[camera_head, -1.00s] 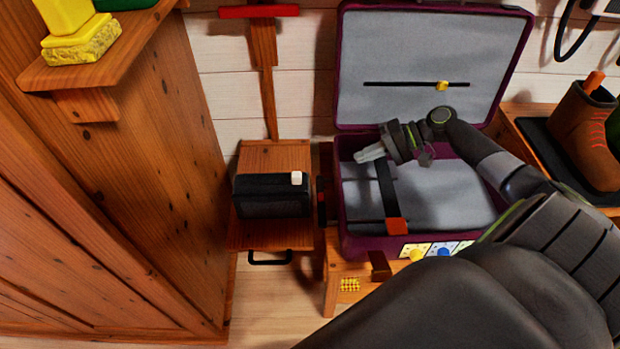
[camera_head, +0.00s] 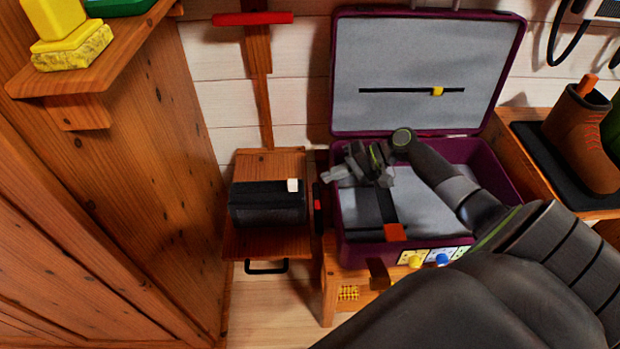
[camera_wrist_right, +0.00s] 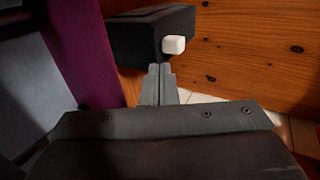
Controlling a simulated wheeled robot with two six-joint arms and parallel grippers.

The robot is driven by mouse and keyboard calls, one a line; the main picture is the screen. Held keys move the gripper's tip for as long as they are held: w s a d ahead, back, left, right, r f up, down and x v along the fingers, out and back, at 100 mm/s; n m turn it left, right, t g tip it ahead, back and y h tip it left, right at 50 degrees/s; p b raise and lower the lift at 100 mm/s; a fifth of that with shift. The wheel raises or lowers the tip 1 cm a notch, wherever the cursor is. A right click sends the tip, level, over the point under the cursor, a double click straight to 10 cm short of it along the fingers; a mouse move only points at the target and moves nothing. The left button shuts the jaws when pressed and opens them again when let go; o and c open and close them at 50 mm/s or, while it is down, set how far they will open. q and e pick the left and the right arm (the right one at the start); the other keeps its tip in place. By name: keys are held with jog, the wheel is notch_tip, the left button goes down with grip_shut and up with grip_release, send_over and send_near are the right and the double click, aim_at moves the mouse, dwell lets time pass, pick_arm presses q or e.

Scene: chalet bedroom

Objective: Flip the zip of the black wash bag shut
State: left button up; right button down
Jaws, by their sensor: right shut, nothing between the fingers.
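The black wash bag (camera_head: 266,208) is a dark box-shaped bag on the wooden stand left of the suitcase. Its white zip pull (camera_head: 293,185) sits at the top right end. My right gripper (camera_head: 328,174) is shut and empty, over the left wall of the suitcase, to the right of the bag and apart from it. In the right wrist view, the shut fingertips (camera_wrist_right: 160,68) point towards the bag (camera_wrist_right: 135,38), and the white pull (camera_wrist_right: 173,45) shows just beyond them. Whether the zip is closed cannot be told. My left gripper is out of view.
The open purple suitcase (camera_head: 511,176) has grey lining, and its raised lid (camera_head: 430,60) stands behind my right arm. A wooden stand (camera_head: 238,237) with a black handle (camera_head: 266,267) carries the bag. A wooden panel (camera_head: 150,190) stands at the left.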

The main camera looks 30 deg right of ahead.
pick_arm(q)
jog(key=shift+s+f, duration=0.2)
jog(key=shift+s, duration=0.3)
pick_arm(e)
jog(key=w+a, duration=0.2)
jog(key=a, duration=0.1)
jog(key=w+a+f, duration=0.1)
jog(key=a, duration=0.1)
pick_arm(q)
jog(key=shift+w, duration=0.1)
